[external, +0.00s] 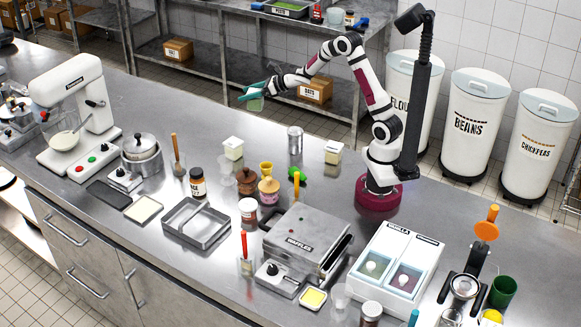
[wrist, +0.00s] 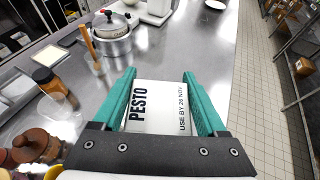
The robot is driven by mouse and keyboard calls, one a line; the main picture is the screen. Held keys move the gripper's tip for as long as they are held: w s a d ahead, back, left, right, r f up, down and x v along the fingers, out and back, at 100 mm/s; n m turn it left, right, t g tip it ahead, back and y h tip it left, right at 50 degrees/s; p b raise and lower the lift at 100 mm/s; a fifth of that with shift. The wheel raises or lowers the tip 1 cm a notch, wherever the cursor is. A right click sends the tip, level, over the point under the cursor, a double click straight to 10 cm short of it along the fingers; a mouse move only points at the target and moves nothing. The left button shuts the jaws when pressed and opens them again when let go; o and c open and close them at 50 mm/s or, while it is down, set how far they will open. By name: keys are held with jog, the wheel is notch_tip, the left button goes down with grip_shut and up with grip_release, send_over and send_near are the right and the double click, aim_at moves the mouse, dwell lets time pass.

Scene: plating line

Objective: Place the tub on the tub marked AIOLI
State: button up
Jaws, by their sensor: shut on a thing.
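My gripper (external: 253,91) is raised over the far side of the counter, with its teal fingers shut on a tub. In the wrist view the held tub (wrist: 157,105) is between the fingers, and its white top reads PESTO and USE BY 26 NOV. Two pale tubs stand on the counter in the external view: one tub (external: 233,149) at the left, below my gripper, and another tub (external: 333,153) at the right, near my base. The lettering on both is too small to read, so I cannot tell which is AIOLI. Neither shows clearly in the wrist view.
A metal can (external: 295,140) stands between the two tubs. A pot (external: 141,153) and a mixer (external: 75,105) stand left. The counter's far strip is mostly clear.

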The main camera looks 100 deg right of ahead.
jog(key=w+a+f, duration=0.1)
jog(key=w+f, duration=0.2)
jog(key=w+a+f, duration=0.2)
jog(key=w+f, duration=0.2)
jog(key=w+a+f, duration=0.1)
jog(key=w+f, duration=0.2)
jog(key=shift+w+a+f, duration=0.15)
jog(key=shift+a+f, duration=0.1)
jog(key=shift+f, duration=0.05)
jog(key=shift+f, duration=0.15)
jog(key=o, duration=1.5)
